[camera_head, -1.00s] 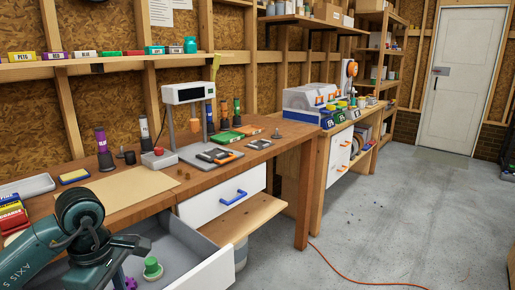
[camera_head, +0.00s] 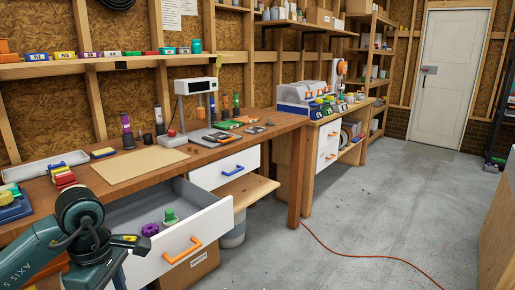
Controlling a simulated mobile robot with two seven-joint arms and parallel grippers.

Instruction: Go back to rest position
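My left arm comes in at the lower left, with its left gripper (camera_head: 126,243) in front of the open drawer's left side. A yellow piece shows at the gripper's tip, but I cannot tell whether the fingers hold it or are open. The open drawer (camera_head: 195,225) has a white front with an orange handle. A green part (camera_head: 170,216) and a purple part (camera_head: 149,230) lie inside it. My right gripper is not in view.
The wooden workbench (camera_head: 205,152) holds a brown sheet (camera_head: 130,168), a grey tray (camera_head: 45,166) and a white-headed stand (camera_head: 195,87). An orange cable (camera_head: 370,258) runs across the floor. The concrete floor (camera_head: 385,195) on the right is largely clear.

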